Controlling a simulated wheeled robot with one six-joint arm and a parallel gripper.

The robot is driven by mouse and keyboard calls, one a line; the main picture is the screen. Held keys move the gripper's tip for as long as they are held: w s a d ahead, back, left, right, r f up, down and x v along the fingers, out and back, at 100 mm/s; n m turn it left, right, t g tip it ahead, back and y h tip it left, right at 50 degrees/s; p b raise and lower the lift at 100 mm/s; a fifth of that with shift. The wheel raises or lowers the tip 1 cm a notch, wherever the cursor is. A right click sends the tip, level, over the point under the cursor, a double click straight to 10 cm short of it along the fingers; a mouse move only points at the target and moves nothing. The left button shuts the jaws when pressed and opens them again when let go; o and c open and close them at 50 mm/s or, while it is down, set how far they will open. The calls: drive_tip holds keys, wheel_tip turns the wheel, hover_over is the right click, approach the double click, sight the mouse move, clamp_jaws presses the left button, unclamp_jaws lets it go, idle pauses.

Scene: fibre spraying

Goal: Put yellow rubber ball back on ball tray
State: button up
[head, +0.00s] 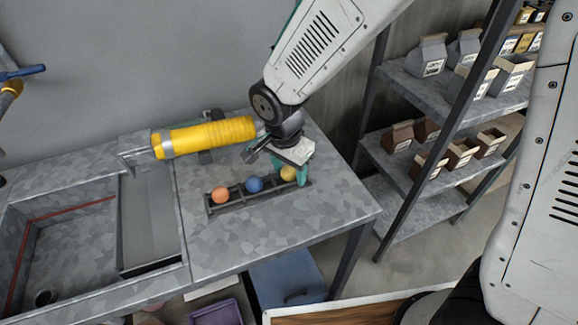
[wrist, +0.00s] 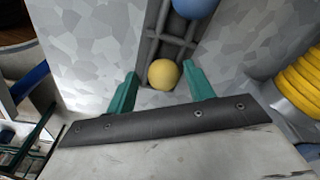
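The yellow ball (head: 288,173) sits at the right end of the dark ball tray (head: 232,207) on the grey worktop. The wrist view shows the yellow ball (wrist: 164,74) at the near end of the tray (wrist: 172,48). My gripper (head: 290,176) is right over that end, its teal fingers on either side of the ball. In the wrist view my gripper (wrist: 160,70) is open, with a gap on both sides of the ball. The ball's underside is hidden, so I cannot tell exactly how it rests.
An orange ball (head: 221,195) and a blue ball (head: 254,185) sit in the same tray. A yellow ribbed hose (head: 205,137) lies behind it. A sink (head: 62,245) is at the left, and shelves with cartons (head: 450,100) stand at the right. The worktop in front of the tray is clear.

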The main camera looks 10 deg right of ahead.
sight(286, 177)
wheel_tip(286, 177, up, 13)
drive_tip(key=s, duration=0.1)
drive_tip(key=shift+a+f, duration=0.2)
drive_tip(key=shift+a, duration=0.25)
drive_tip(key=shift+d, duration=0.1)
drive_tip(key=s+d+r+n, duration=0.2)
drive_tip(key=s+d+r, duration=0.15)
drive_tip(key=d, duration=0.45)
drive_tip(key=s+d+r+n, duration=0.2)
drive_tip(key=s+d+r, duration=0.1)
drive_tip(key=s+d, duration=0.3)
drive_tip(key=s+d+n+y, duration=0.1)
drive_tip(key=s+d+n, duration=0.3)
drive_tip(key=s+d, duration=0.3)
drive_tip(key=shift+s+d+n, duration=0.4)
drive_tip(key=shift+s, duration=0.6)
